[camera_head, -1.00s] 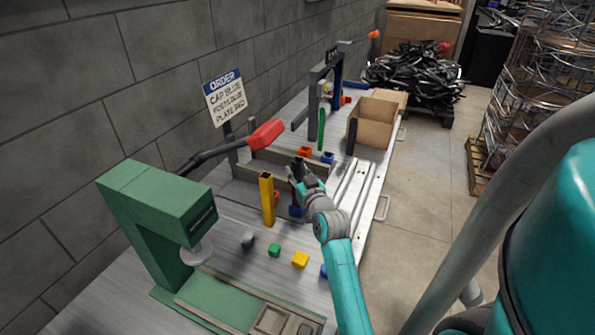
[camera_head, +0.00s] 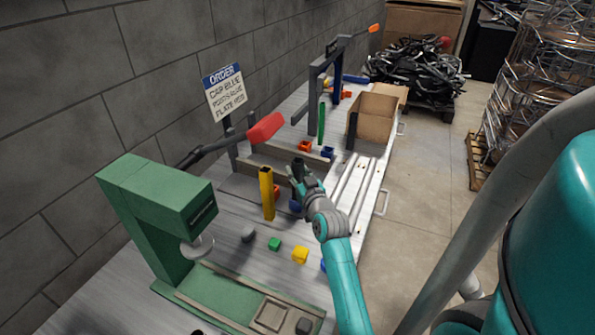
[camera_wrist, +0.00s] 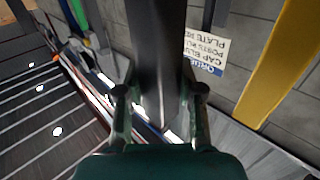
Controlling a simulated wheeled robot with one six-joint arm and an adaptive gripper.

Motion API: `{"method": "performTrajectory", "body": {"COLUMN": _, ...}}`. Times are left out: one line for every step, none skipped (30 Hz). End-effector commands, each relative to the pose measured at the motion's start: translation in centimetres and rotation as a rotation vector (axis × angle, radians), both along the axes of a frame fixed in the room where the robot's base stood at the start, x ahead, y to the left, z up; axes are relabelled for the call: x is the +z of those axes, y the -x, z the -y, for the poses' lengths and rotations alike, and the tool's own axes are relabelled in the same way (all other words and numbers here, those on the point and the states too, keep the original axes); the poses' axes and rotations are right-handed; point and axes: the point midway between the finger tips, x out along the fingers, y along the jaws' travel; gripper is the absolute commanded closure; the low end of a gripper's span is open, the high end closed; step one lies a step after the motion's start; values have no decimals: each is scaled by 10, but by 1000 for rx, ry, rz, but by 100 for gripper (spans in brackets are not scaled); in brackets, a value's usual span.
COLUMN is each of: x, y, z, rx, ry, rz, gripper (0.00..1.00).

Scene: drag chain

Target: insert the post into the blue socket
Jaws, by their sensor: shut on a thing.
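My gripper (camera_wrist: 159,98) is shut on a dark grey post (camera_wrist: 158,45), with one finger on each side of it in the wrist view. In the head view the post's dark top (camera_head: 298,163) shows above my gripper (camera_head: 301,180), and the post looks close to upright. A blue piece (camera_head: 295,206), which looks like the blue socket, shows just below and left of my gripper. My gripper and arm partly cover it. Whether the post's lower end is in it or above it I cannot tell.
A yellow post (camera_head: 267,193) stands close on the left; it also shows in the wrist view (camera_wrist: 278,65). A green post (camera_head: 321,124), another blue piece (camera_head: 328,152), a cardboard box (camera_head: 374,117) and a green press (camera_head: 160,210) stand on the bench. Small blocks lie in front.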

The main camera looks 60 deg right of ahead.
Motion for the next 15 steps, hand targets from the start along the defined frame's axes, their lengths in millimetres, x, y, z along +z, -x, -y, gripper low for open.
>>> {"method": "performTrajectory", "body": {"x": -1, "y": 0, "z": 0, "rx": 0, "ry": 0, "rz": 0, "gripper": 100}}
{"method": "performTrajectory", "body": {"x": -2, "y": 0, "z": 0, "rx": 0, "ry": 0, "rz": 0, "gripper": 100}}
{"method": "performTrajectory", "body": {"x": -3, "y": 0, "z": 0, "rx": 0, "ry": -1, "rz": -1, "gripper": 100}}
{"method": "performTrajectory", "body": {"x": -3, "y": 0, "z": 0, "rx": 0, "ry": -1, "rz": -1, "gripper": 100}}
{"method": "performTrajectory", "body": {"x": -4, "y": 0, "z": 0, "rx": 0, "ry": -1, "rz": -1, "gripper": 100}}
{"method": "performTrajectory", "body": {"x": -5, "y": 0, "z": 0, "rx": 0, "ry": -1, "rz": -1, "gripper": 100}}
{"method": "performTrajectory", "body": {"x": -6, "y": 0, "z": 0, "rx": 0, "ry": -1, "rz": -1, "gripper": 100}}
{"method": "performTrajectory", "body": {"x": -6, "y": 0, "z": 0, "rx": 0, "ry": -1, "rz": -1, "gripper": 100}}
{"method": "performTrajectory", "body": {"x": -7, "y": 0, "z": 0, "rx": 0, "ry": -1, "rz": -1, "gripper": 100}}
{"method": "performTrajectory", "body": {"x": -8, "y": 0, "z": 0, "rx": 0, "ry": -1, "rz": -1, "gripper": 100}}
{"method": "performTrajectory", "body": {"x": -8, "y": 0, "z": 0, "rx": 0, "ry": -1, "rz": -1, "gripper": 100}}
{"method": "performTrajectory", "body": {"x": -9, "y": 0, "z": 0, "rx": 0, "ry": 0, "rz": 0, "gripper": 100}}
{"method": "performTrajectory", "body": {"x": -10, "y": 0, "z": 0, "rx": 0, "ry": 0, "rz": 0, "gripper": 100}}
{"method": "performTrajectory", "body": {"x": -10, "y": 0, "z": 0, "rx": 0, "ry": 0, "rz": 0, "gripper": 100}}
{"method": "performTrajectory", "body": {"x": -11, "y": 0, "z": 0, "rx": 0, "ry": 0, "rz": 0, "gripper": 100}}
